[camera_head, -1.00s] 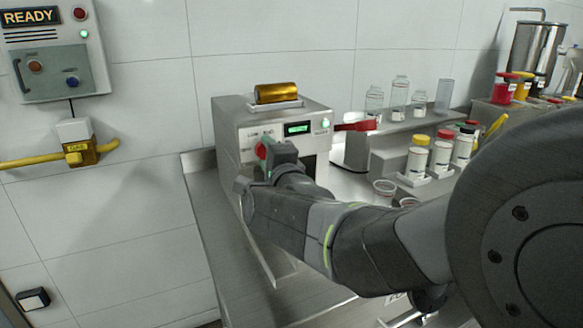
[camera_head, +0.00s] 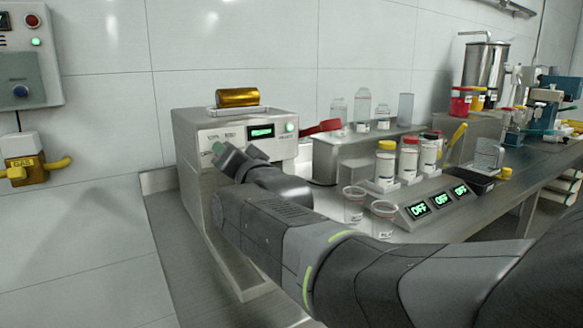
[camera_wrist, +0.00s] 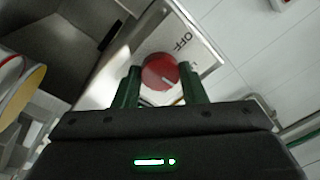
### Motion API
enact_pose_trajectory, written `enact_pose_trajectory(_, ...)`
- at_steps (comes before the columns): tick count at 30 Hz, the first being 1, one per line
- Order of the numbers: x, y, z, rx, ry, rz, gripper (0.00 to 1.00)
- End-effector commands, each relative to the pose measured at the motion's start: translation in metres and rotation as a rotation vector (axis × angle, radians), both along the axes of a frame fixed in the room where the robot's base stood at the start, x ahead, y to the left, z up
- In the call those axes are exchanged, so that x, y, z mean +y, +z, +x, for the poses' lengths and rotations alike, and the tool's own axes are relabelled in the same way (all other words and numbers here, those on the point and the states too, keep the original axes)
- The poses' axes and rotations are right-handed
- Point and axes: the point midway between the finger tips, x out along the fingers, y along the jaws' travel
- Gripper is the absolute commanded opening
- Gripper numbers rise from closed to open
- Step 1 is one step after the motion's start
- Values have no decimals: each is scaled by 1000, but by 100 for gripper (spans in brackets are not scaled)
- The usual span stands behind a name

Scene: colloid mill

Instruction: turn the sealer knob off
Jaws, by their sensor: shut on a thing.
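The sealer (camera_head: 185,150) is a grey metal box on the bench, with a small lit display (camera_head: 262,131) and a green light on its front. Its red knob (camera_wrist: 158,68) shows in the wrist view on a pale panel, with the word OFF printed beside it. The white mark on the knob points to the lower right there, not at OFF. My gripper (camera_wrist: 160,84) has its two green fingers shut on the knob, one on each side. In the head view my gripper (camera_head: 228,160) is at the sealer's front left and hides the knob.
A gold roll (camera_head: 238,97) lies on top of the sealer, and a red handle (camera_head: 322,127) sticks out at its right. Capped jars (camera_head: 386,164), clear cups (camera_head: 383,218) and a panel reading OFF (camera_head: 440,202) stand to the right. A wall box is at the left.

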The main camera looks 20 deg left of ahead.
Motion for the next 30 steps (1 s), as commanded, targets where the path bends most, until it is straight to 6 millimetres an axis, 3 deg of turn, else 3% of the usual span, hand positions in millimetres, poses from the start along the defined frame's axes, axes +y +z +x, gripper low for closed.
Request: enact_pose_trajectory(30,-1,2,1,-752,0,-604,15)
